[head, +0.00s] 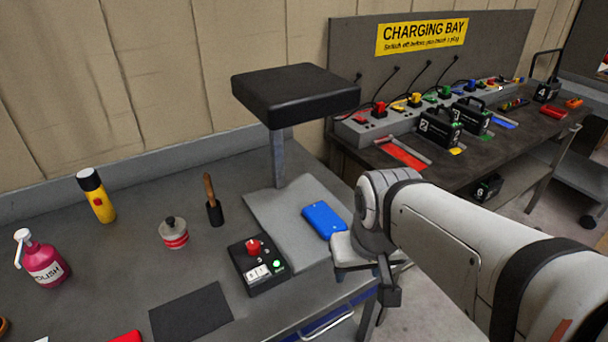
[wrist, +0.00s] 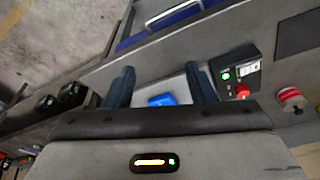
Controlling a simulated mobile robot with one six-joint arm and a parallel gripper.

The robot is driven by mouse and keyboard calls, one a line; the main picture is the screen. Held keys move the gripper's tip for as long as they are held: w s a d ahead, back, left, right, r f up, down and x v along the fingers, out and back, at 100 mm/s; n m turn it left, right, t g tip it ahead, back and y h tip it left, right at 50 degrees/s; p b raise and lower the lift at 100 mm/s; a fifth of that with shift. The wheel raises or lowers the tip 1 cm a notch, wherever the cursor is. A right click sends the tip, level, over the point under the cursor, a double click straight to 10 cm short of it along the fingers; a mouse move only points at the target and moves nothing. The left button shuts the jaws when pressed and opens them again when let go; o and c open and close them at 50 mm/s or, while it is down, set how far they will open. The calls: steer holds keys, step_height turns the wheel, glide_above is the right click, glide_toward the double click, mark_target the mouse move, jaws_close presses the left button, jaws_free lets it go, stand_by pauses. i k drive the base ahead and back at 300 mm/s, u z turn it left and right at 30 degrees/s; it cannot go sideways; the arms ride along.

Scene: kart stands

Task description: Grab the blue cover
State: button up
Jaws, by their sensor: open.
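The blue cover (head: 324,220) is a flat, rounded block. It lies on the grey metal base plate (head: 270,225) of a stand, at the plate's right side. In the wrist view the blue cover (wrist: 161,100) shows between the two dark fingers of my gripper (wrist: 159,70), partly cut off below by the gripper's own body. The fingers are apart, with nothing held between them. In the head view my arm reaches in from the right and its end is beside the plate; the fingers cannot be made out there.
A black pad (head: 294,92) on a post rises behind the cover. A control box (head: 258,264) with a red knob sits left of it, near a red-and-grey weight (head: 173,233) and a wood-handled tool (head: 213,202). The charging bench (head: 455,160) stands at the back right.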

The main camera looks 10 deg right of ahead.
mark_target(326, 222)
steer(key=u, duration=2.85)
steer(key=k, duration=2.15)
steer(key=z, duration=0.9)
steer(key=i, duration=1)
steer(key=z, duration=0.05)
